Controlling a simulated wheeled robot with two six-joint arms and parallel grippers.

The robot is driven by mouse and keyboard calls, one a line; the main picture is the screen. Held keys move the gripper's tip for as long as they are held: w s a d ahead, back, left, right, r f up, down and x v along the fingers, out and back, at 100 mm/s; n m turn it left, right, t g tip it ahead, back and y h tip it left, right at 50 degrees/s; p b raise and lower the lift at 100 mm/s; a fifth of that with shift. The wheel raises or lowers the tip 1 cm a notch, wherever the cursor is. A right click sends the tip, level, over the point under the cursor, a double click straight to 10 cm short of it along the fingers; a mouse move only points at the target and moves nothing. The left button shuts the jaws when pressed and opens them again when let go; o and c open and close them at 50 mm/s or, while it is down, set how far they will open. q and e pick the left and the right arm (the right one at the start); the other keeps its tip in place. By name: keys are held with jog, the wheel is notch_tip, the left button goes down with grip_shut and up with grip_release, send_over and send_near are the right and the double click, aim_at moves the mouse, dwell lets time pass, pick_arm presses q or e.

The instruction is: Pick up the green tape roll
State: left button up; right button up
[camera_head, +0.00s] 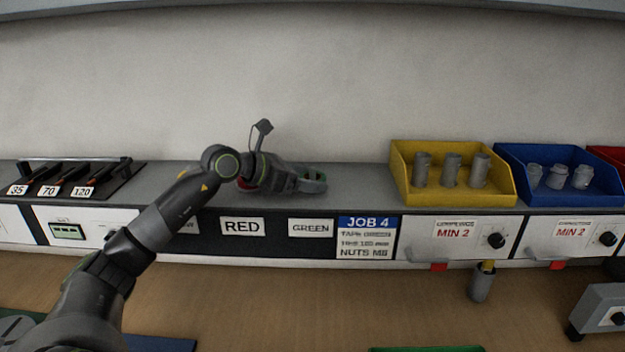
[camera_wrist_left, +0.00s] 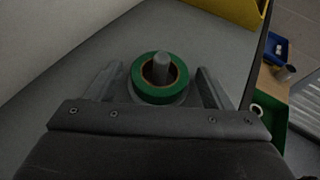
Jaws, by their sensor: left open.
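The green tape roll (camera_wrist_left: 160,92) sits around an upright grey peg (camera_wrist_left: 161,68) on the shelf in the left wrist view. My left gripper (camera_wrist_left: 159,76) is open, with one finger on each side of the roll. The fingers appear apart from the roll. In the head view the same gripper (camera_head: 314,180) reaches right along the shelf, above the GREEN label (camera_head: 311,228). There the roll is mostly hidden by the fingers. My right gripper is not in view.
A red item (camera_head: 246,185), partly hidden by my left arm, sits above the RED label (camera_head: 242,226). A yellow bin (camera_head: 460,201) with grey cylinders stands to the right, then a blue bin (camera_head: 540,194). The wall is close behind. The shelf between gripper and yellow bin is clear.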

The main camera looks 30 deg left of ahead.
pick_arm(q)
jog(key=c, duration=1)
jog(key=shift+c, duration=0.2)
